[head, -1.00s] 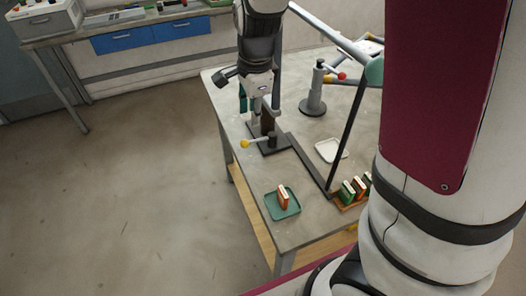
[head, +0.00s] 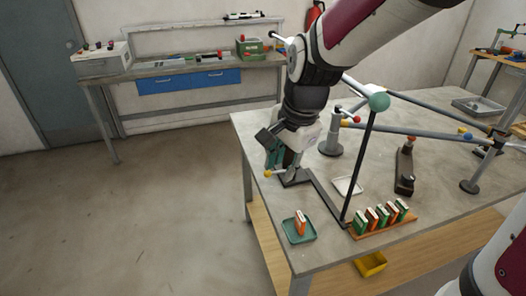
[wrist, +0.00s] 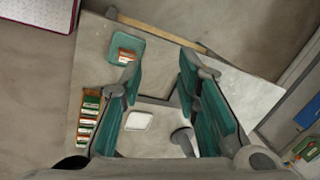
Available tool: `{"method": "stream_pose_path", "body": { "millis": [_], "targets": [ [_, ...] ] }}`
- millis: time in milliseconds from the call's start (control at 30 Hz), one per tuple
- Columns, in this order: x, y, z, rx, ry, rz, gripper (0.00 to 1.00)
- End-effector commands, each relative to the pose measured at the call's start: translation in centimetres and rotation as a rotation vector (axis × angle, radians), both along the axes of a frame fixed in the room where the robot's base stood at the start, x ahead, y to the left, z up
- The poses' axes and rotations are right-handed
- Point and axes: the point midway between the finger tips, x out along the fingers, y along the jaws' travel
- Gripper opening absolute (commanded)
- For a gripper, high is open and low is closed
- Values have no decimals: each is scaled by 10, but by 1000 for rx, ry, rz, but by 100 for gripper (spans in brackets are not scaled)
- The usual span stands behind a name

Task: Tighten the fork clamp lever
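A lever with a yellow knob (head: 268,173) stands low at the near left corner of the jig table. My gripper (head: 282,158) is beside and just above it in the head view, and it hides most of the lever's clamp. I cannot tell whether it touches the lever. In the wrist view the two teal-padded fingers of my gripper (wrist: 160,88) stand apart with no object visible between them. A second lever with a red knob (head: 357,119) sits on a grey post (head: 331,140) further back. I cannot tell from the pictures which lever is the fork clamp's.
A dark base bar (head: 322,198) runs to a black tube (head: 361,165) with a teal ball on top. A green tray (head: 300,236) holds an orange block. Several blocks fill a wooden rack (head: 385,229). A white tray (head: 347,187) lies behind. Floor left of the table is clear.

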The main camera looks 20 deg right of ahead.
Motion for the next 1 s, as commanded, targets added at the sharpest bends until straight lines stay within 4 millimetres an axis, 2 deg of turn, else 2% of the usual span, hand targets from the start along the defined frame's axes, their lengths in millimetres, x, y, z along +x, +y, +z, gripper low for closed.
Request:
{"method": "stream_pose_path", "body": {
  "millis": [300,700,733,833,933,1000],
  "targets": [
    [-24,-1,20,-28,-42,177,30],
    [-29,-1,23,-35,-46,211,30],
    [-29,-1,23,-35,-46,211,25],
    [-24,-1,21,-43,-49,228,3],
    [-7,-2,13,-72,-60,308,0],
    [14,-3,4,-109,-75,406,0]
  ]
}}
